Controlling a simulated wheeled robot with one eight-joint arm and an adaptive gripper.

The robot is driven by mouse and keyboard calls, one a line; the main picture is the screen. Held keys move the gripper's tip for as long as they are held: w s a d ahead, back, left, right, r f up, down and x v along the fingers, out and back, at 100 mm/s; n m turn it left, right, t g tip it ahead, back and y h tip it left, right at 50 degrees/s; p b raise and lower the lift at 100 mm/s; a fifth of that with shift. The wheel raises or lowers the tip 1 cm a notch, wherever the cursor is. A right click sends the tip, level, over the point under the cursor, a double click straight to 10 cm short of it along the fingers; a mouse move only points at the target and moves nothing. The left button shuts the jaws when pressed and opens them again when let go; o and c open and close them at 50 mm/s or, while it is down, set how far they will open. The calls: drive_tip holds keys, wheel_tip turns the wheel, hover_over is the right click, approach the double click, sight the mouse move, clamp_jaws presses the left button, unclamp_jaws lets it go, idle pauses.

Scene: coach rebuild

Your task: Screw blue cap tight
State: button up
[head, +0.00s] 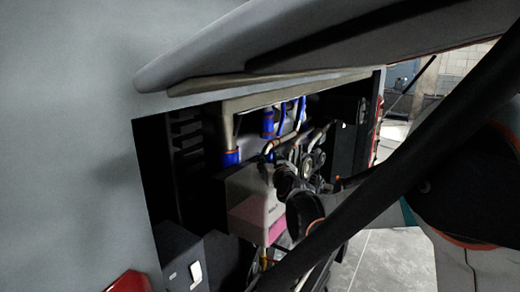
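No blue cap can be made out for certain. A pale tank (250,190) with pink fluid in its lower part sits inside the open bay, and its top right is hidden. My gripper (280,165) appears as a dark, cluttered shape at the tank's upper right side; its fingers blend into the dark parts behind. I cannot tell whether it is open or touching anything. Blue sleeves show on the pipes above and behind the tank, one at the left (231,158) and one higher up (268,123).
The raised hatch (250,45) hangs over the bay. The grey coach side panel (75,150) borders it at the left. A black box (185,258) and a red object (130,282) are at the lower left. Tiled floor (385,265) shows at the right. My arm covers much of the right side.

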drive_tip(key=shift+f, duration=0.15)
drive_tip(key=shift+s, duration=0.1)
clamp_jaws()
drive_tip(key=shift+o, duration=0.3)
unclamp_jaws()
drive_tip(key=o, duration=0.3)
drive_tip(key=shift+f, duration=0.15)
drive_tip(key=shift+o, duration=0.2)
